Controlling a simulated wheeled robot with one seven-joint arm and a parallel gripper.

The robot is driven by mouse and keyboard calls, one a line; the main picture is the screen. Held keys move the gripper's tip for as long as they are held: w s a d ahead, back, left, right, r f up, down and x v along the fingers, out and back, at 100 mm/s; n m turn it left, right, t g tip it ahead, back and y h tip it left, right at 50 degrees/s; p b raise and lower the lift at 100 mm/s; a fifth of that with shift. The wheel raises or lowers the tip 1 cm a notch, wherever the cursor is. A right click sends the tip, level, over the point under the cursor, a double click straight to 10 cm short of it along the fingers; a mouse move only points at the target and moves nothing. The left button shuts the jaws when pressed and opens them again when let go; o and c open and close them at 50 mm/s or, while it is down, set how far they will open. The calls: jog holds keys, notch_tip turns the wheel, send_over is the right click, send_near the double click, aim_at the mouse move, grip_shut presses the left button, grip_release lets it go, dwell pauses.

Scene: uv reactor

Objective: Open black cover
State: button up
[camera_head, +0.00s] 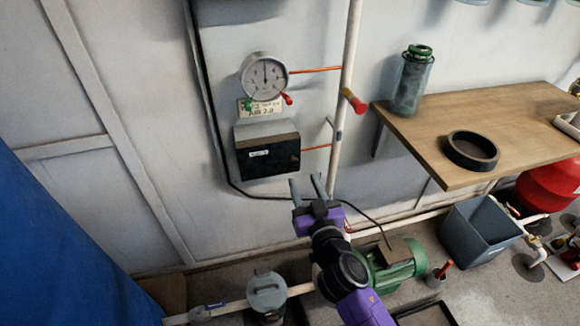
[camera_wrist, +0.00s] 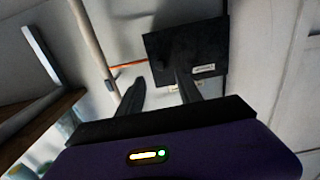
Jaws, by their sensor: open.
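The black cover (camera_head: 268,158) is the dark front of a small box on the wall, below a round gauge, with a small white label on it. It appears shut. In the wrist view the black cover (camera_wrist: 190,52) shows beyond the fingers, upside down, with its label toward the lower right. My gripper (camera_head: 306,184) is open and empty, with its fingers pointing up, below and right of the box. In the wrist view one finger of my gripper (camera_wrist: 158,90) overlaps the cover's lower part; I cannot tell the gap in depth, but the head view shows them apart.
A vertical white pipe (camera_head: 345,110) with a red-handled valve (camera_head: 356,103) runs just right of the box. A wooden shelf (camera_head: 430,135) at right holds a green jar (camera_head: 412,80) and a black ring-shaped dish (camera_head: 471,151). A green motor (camera_head: 395,262) stands on the floor below.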

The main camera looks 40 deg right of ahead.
aim_at(295, 163)
jog(key=shift+p+x, duration=0.7)
jog(key=shift+x, duration=3.15)
jog(key=shift+a, duration=0.1)
grip_shut()
